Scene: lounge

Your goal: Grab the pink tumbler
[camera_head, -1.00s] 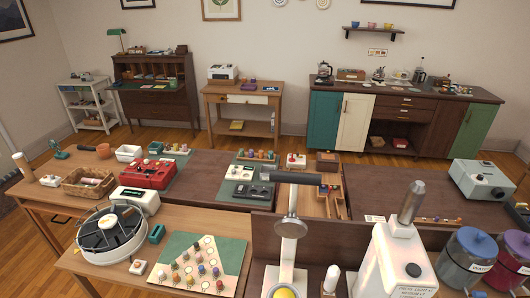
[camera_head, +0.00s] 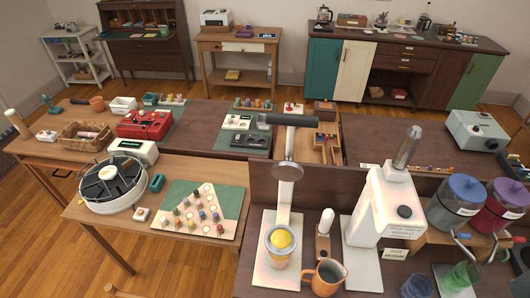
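I cannot make out a pink tumbler in this view. Two tumblers stand at the bottom right: a green one (camera_head: 460,276) and a dark blue one (camera_head: 417,287), partly cut off by the lower edge. Neither of my grippers is in view.
Close by on the near table stand a lever juicer with a yellow fruit (camera_head: 281,239), an orange mug (camera_head: 325,278), a white machine (camera_head: 384,210) and dispensers with a blue lid (camera_head: 455,203) and a magenta lid (camera_head: 504,205). A peg board (camera_head: 203,209) lies to the left.

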